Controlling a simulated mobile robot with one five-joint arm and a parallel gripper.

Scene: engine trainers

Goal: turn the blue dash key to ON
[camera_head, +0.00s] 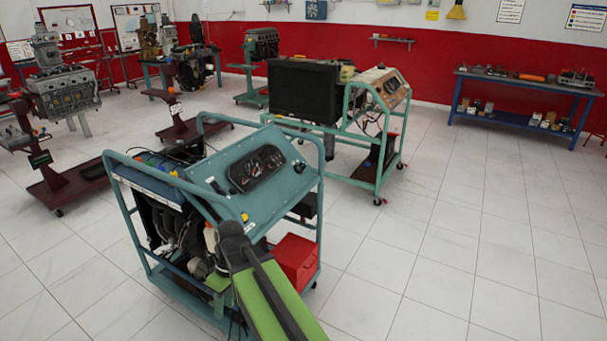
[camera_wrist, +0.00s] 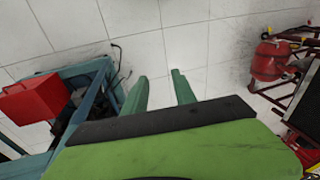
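The blue engine trainer has a sloping blue dash panel (camera_head: 225,190) with a black gauge cluster (camera_head: 258,168), in the head view's middle. A small dark round fitting (camera_head: 299,167) sits right of the gauges. It may be the key switch, but it is too small to tell its shape or setting. My green arm reaches up from the bottom, in front of the trainer. In the wrist view my gripper (camera_wrist: 159,75) shows two teal fingers apart, with nothing between them. They are over floor, beside the trainer's frame. The dash and key do not show there.
A red box (camera_head: 296,260) is on the trainer's lower right side; it also shows in the wrist view (camera_wrist: 32,100). A second teal trainer (camera_head: 362,150) stands behind. A blue workbench (camera_head: 523,119) is at the back right. The tiled floor at right is clear.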

